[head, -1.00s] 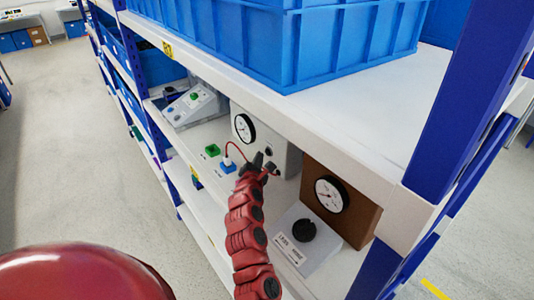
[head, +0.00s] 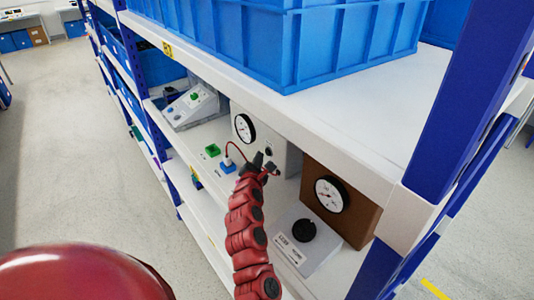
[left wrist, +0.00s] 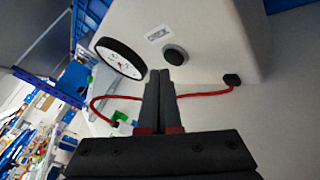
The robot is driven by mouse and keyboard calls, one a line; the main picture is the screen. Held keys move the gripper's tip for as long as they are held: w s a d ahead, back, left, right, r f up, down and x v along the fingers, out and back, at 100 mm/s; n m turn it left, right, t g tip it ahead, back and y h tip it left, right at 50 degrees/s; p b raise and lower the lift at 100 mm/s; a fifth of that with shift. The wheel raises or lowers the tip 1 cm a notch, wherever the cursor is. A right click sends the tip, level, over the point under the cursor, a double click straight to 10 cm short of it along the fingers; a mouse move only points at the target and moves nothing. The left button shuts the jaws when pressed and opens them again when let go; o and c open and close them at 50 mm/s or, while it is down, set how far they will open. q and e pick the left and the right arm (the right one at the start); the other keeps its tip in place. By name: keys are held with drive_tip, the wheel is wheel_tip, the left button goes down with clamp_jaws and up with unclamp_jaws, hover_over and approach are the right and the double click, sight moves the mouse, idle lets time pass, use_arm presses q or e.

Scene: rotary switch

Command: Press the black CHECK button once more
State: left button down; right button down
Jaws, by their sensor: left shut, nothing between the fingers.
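The black CHECK button (left wrist: 175,55) is a round dark knob on the pale face of a grey box (left wrist: 215,45), next to a small label (left wrist: 158,33). In the head view the button (head: 268,152) shows small, just above my left gripper (head: 264,164). In the left wrist view my left gripper (left wrist: 159,74) is shut and empty. Its tips lie just below and left of the button in the picture. I cannot tell whether they touch it. A round white gauge (left wrist: 121,58) with a black rim sits left of the button. My right gripper is not in view.
A red cable (left wrist: 205,93) runs behind my fingers to a black plug (left wrist: 232,80). A blue block (head: 228,166) and a green block (head: 212,150) stand nearby. A black rotary knob (head: 304,231) and another gauge (head: 331,194) are at right. The upper shelf (head: 350,110) overhangs.

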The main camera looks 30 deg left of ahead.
use_arm(q)
drive_tip(key=shift+w+d+p, duration=0.15)
drive_tip(key=shift+w+p, duration=0.15)
drive_tip(key=shift+w, duration=0.05)
drive_tip(key=shift+w+d+p, duration=0.2)
drive_tip(key=shift+w+p, duration=0.1)
drive_tip(key=shift+w, duration=0.1)
idle(0.8)
idle(0.4)
drive_tip(key=shift+s+a+f+b, duration=0.1)
drive_tip(key=shift+s+a+b, duration=0.15)
drive_tip(key=shift+s+b, duration=0.3)
drive_tip(key=shift+s, duration=0.2)
drive_tip(key=shift+a, duration=0.1)
